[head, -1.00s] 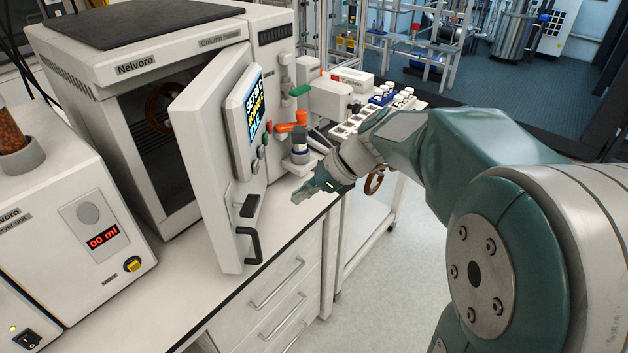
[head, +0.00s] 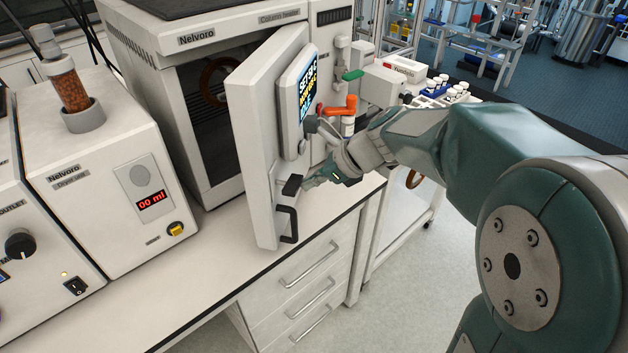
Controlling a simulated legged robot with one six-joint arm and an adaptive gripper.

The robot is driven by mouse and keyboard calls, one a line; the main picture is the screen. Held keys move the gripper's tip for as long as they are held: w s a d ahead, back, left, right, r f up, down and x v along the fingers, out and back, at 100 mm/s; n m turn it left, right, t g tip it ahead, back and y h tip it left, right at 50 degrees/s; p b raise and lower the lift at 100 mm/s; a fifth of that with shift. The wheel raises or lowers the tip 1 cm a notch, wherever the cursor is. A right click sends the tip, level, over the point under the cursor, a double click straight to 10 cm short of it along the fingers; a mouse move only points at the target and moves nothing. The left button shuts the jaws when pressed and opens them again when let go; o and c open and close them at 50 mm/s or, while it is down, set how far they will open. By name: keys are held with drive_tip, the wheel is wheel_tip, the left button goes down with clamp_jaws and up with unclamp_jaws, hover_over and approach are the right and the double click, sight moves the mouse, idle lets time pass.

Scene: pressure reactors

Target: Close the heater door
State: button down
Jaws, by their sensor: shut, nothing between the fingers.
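The heater (head: 185,62) is a white box marked Nelvoro on the bench, with a dark chamber inside. Its door (head: 262,150) stands open, swung out toward the bench's front edge. The door's outer face carries a lit display (head: 307,88), a dark latch piece (head: 291,185) and a black handle (head: 287,224). My gripper (head: 308,182) is shut and empty. It is at the right of the door's outer face, close to the latch piece and above the handle. I cannot tell whether it touches the door. A brown coil (head: 214,80) shows inside the chamber.
A dryer unit (head: 105,165) with a red readout stands left of the heater. An orange-handled valve (head: 338,108) and a green lever (head: 352,75) are behind my gripper. Drawers (head: 300,295) lie below the bench. A rack of white-capped vials (head: 440,88) stands at the back right.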

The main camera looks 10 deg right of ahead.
sight(273, 179)
drive_tip(key=a+m, duration=0.1)
drive_tip(key=a, duration=0.1)
drive_tip(key=w+a+m+t, duration=0.1)
drive_tip(key=a, duration=0.2)
drive_tip(key=a+h, duration=0.1)
drive_tip(key=a, duration=0.1)
drive_tip(key=shift+w+a+m+t, duration=0.2)
drive_tip(key=shift+m+t, duration=0.1)
drive_tip(key=shift+m, duration=0.1)
drive_tip(key=w+a, duration=0.5)
drive_tip(key=a, duration=0.3)
drive_tip(key=shift+w+r, duration=0.15)
drive_tip(key=shift+a, duration=0.15)
